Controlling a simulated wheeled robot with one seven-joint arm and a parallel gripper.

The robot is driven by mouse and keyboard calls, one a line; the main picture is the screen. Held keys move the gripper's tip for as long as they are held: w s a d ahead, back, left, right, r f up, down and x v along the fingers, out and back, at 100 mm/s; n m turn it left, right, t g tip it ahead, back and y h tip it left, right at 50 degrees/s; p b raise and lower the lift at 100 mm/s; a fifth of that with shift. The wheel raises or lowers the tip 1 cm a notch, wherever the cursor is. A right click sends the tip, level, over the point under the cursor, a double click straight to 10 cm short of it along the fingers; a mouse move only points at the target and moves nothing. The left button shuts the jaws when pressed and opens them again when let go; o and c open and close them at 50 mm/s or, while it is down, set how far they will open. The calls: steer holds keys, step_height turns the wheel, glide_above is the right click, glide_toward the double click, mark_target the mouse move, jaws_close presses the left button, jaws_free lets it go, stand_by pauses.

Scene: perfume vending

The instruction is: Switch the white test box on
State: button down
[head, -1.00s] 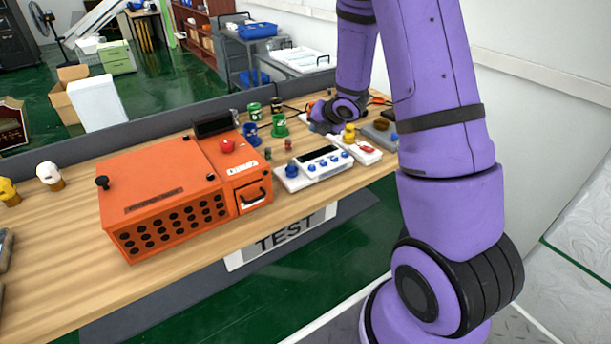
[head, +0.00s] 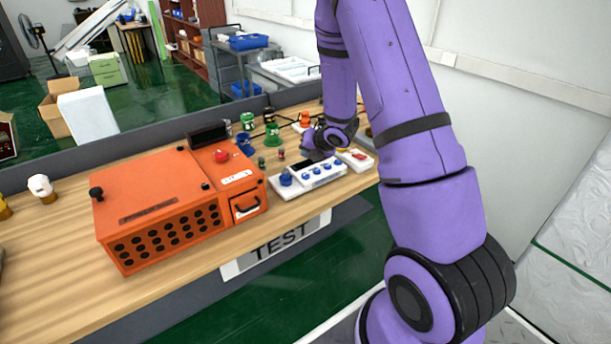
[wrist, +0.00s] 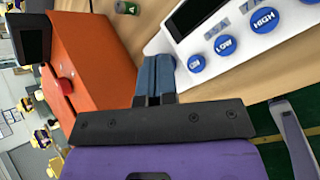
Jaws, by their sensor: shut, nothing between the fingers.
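The white test box (head: 290,190) lies on the wooden bench right of the orange machine. The wrist view shows part of the box (wrist: 238,62) at upper right, with blue buttons marked LOW and HIGH and one whose label is too small to read. My gripper (wrist: 156,60) is shut and empty, its tips beside the box's edge. I cannot tell whether they touch it.
The orange machine (head: 150,190) with a red button stands close left of the gripper. Small green and blue containers (head: 272,134) stand behind. A second white device (head: 356,160) with a red part is right of the box. Bare wood lies in front of the machine.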

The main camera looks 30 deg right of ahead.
mark_target(307, 174)
steer(key=shift+f, duration=2.45)
steer(key=shift+f, duration=0.15)
steer(key=shift+f, duration=0.25)
steer(key=shift+f, duration=0.45)
stand_by(0.9)
steer(key=shift+r, duration=0.85)
steer(key=shift+r, duration=2.5)
steer(key=shift+r, duration=0.1)
